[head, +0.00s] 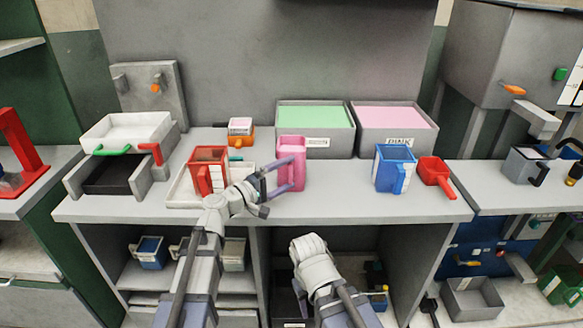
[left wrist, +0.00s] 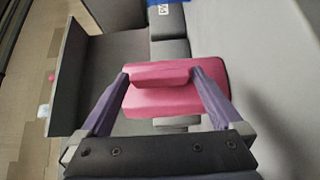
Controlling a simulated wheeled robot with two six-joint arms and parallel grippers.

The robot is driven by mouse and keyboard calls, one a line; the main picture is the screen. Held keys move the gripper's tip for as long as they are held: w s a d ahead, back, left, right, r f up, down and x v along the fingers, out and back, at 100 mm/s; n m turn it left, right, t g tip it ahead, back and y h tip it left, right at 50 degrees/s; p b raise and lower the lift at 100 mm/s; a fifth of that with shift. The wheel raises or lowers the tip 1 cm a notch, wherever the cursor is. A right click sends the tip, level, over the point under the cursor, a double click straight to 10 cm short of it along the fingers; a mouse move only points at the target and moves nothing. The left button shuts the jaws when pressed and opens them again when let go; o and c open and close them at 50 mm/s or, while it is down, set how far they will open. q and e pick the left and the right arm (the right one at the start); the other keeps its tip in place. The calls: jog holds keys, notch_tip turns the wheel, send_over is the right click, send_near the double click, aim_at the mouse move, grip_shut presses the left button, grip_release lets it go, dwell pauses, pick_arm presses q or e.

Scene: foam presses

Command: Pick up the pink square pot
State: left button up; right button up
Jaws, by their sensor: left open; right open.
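The pink square pot (head: 291,150) stands upright near the front of the grey counter, left of the middle in the head view. My left gripper (head: 284,174) is open at the pot's near side. In the left wrist view, the pot's pink body (left wrist: 160,104) lies ahead, with its handle (left wrist: 162,76) between the two purple fingers of my left gripper (left wrist: 160,78). I cannot tell whether the fingers touch the handle. My right arm is low in front of the counter, and its fingers do not show.
A red pot (head: 208,160) stands on a pale tray (head: 178,193) just left of my left gripper. A blue pot (head: 394,165) and a red scoop (head: 434,171) stand to the right. Bins of green foam (head: 315,116) and pink foam (head: 394,117) stand behind.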

pick_arm(q)
jog(key=shift+c, duration=0.4)
jog(key=c, duration=1.1)
jog(key=shift+c, duration=0.2)
